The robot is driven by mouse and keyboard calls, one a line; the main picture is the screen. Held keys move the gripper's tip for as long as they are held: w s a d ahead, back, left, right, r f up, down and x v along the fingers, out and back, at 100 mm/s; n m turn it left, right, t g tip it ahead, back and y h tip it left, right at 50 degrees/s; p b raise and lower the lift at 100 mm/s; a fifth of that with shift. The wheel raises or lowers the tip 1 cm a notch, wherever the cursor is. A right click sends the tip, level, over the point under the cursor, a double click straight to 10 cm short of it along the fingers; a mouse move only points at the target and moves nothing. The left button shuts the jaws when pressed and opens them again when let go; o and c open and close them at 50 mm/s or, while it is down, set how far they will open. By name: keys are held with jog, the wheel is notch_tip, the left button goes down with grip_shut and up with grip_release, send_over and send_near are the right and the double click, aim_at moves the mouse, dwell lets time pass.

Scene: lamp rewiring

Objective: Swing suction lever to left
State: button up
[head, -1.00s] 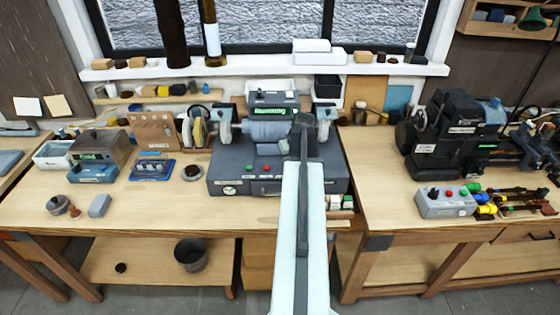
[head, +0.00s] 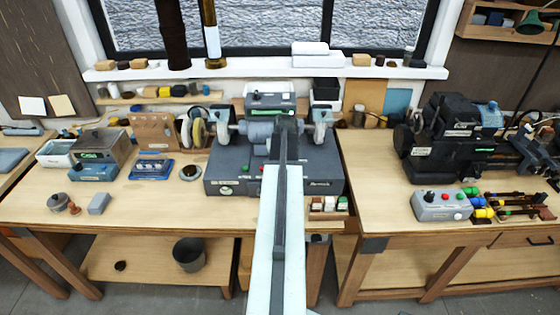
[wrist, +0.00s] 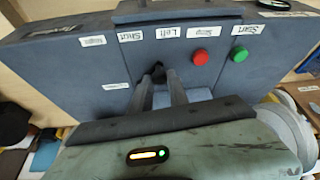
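The suction lever appears as a small dark knob (wrist: 156,72) on the grey machine's panel in the wrist view. In the head view my arm covers the middle of the grey machine (head: 225,172), so the lever and gripper tips cannot be made out there.
A red button (wrist: 200,57) and a green button (wrist: 239,54) sit right of the lever in the wrist view. Grinding wheels flank the motor (head: 259,131). A small tray of blocks (head: 328,211) stands at the machine's right front. A control box (head: 441,204) lies farther right.

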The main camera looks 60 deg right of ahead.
jog(key=o, duration=0.4)
jog(key=shift+a, duration=0.15)
jog(key=shift+s, duration=0.1)
jog(key=p+v, duration=0.7)
jog(key=shift+r, duration=0.3)
